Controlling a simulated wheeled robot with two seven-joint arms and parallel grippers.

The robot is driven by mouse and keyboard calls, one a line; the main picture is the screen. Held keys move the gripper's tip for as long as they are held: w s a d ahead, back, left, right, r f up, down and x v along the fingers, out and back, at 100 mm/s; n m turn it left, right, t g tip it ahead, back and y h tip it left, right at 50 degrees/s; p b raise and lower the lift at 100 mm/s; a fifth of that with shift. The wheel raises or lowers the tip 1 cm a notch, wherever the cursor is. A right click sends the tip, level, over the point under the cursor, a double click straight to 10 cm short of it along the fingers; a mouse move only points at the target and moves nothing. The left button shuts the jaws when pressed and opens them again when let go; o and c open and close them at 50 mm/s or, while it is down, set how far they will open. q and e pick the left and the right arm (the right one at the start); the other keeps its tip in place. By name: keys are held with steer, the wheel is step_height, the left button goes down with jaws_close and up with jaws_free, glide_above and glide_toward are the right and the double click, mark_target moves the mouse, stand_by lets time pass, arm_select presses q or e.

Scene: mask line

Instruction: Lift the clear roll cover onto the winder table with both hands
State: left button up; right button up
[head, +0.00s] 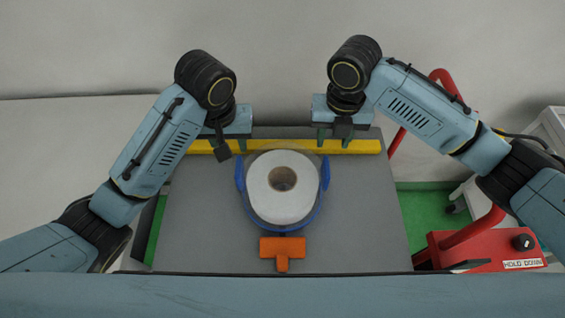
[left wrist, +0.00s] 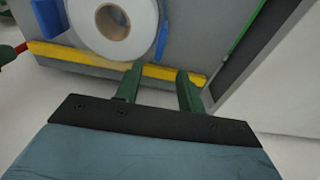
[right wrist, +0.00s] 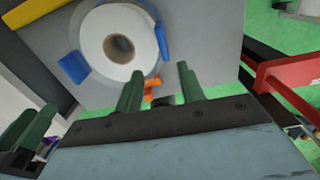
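A white roll (head: 283,190) with a brown core lies on the grey table (head: 370,220). A faint clear cover appears around it, with a blue handle at its left (head: 240,172) and another at its right (head: 325,172); a blue band (head: 300,226) curves along the near side. The cover's exact outline is hard to see. My left gripper (head: 227,145) is open and empty, beyond and left of the roll. My right gripper (head: 334,140) is open and empty, beyond and right of it. Both are apart from the handles. The wrist views show separated fingers, left (left wrist: 160,75) and right (right wrist: 160,72).
A yellow bar (head: 364,146) runs along the table's far edge, under the grippers. An orange T-shaped piece (head: 282,248) lies nearer than the roll. A red "HOLD DOWN" unit (head: 485,248) with a red tube stands at the right. Both sides of the tabletop are clear.

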mark_target(238, 166)
arm_select(q)
steer(key=shift+r, duration=0.3)
arm_select(e)
steer(key=shift+d+r+n, duration=0.15)
steer(key=shift+r+n, duration=0.15)
